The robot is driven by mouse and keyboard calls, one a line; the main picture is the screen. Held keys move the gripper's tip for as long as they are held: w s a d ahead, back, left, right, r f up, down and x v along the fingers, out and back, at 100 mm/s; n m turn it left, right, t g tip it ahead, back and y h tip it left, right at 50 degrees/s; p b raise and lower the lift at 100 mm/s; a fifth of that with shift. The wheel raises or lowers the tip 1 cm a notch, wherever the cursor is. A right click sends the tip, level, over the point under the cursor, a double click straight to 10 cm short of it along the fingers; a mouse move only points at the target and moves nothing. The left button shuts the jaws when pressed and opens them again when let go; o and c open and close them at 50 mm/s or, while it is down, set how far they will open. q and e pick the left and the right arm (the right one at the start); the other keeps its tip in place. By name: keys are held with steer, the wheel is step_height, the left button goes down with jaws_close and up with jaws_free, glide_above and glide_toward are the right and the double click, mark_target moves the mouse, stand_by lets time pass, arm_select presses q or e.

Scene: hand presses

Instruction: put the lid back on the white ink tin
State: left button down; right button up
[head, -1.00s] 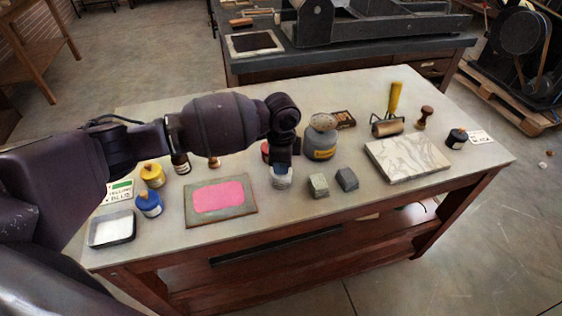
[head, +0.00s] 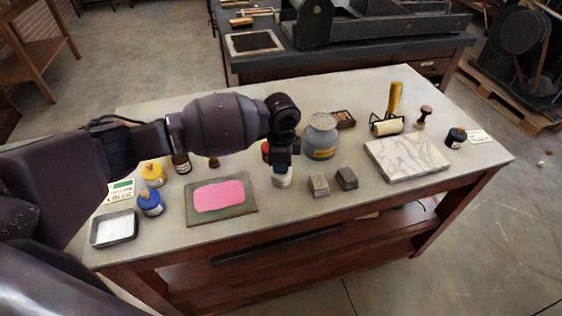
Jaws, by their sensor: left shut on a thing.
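The white ink tin (head: 281,180) stands upright on the table, just right of the pink slab. My left gripper (head: 282,164) points down directly over it, and its fingers cover the tin's top. The gripper is shut on the lid, which is mostly hidden by the fingers. I cannot tell whether the lid touches the tin's rim. My right gripper is not in view.
A red tin (head: 265,148) stands close behind my gripper. A grey jar (head: 321,138) and two small grey blocks (head: 319,185) stand to the right. The pink-inked slab (head: 221,197) lies left, with blue (head: 150,205) and yellow (head: 152,175) tins beyond. The table's front edge is clear.

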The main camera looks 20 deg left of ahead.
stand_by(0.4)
arm_select(q)
steer(key=c, duration=1)
jaws_free()
steer(key=shift+o, duration=0.4)
steer(key=shift+o, duration=0.4)
steer(key=o, duration=0.4)
